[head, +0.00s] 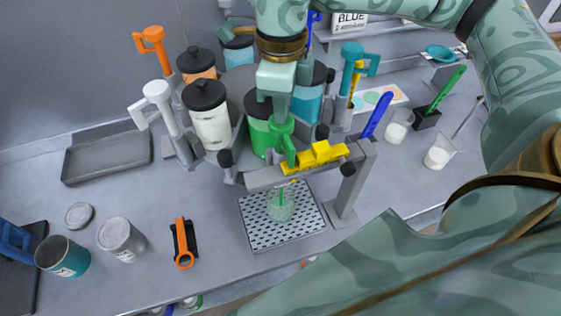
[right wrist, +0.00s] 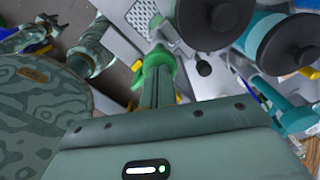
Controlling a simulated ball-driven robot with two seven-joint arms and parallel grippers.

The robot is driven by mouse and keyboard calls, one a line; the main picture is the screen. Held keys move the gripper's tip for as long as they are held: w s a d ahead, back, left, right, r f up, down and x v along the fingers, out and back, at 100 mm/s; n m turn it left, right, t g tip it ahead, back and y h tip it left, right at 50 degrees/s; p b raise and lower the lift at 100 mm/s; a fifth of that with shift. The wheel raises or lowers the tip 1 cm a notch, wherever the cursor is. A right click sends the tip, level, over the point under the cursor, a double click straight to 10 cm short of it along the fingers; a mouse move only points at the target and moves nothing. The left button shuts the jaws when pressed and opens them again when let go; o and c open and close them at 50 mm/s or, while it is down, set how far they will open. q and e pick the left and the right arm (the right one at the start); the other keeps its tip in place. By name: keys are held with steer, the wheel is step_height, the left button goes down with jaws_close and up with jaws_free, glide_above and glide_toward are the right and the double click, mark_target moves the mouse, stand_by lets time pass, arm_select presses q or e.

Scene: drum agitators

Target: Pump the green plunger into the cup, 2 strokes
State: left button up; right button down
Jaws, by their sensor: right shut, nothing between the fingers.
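The green plunger (head: 281,136) stands at the front of the rack, by the green drum (head: 259,133). My right gripper (head: 277,112) is shut and points down directly over the plunger top, touching it or very near. In the right wrist view the plunger (right wrist: 159,56) lies at the fingertips (right wrist: 156,72). The clear cup (head: 281,209) stands upright on the perforated drip tray (head: 256,231), below the spout. A thin green streak shows at the cup, and its inside looks greenish. The exact fill is unclear.
White (head: 158,92), orange (head: 154,38) and teal (head: 353,55) plungers stand around the rack. A grey bar with a yellow piece (head: 320,156) crosses above the cup. Cans (head: 120,238) stand front left. Small cups (head: 398,125) stand right.

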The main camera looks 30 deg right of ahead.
stand_by(0.3)
steer(key=shift+r+p, duration=2.35)
steer(key=shift+r, duration=0.6)
step_height(320, 180, up, 6)
steer(key=p, duration=0.4)
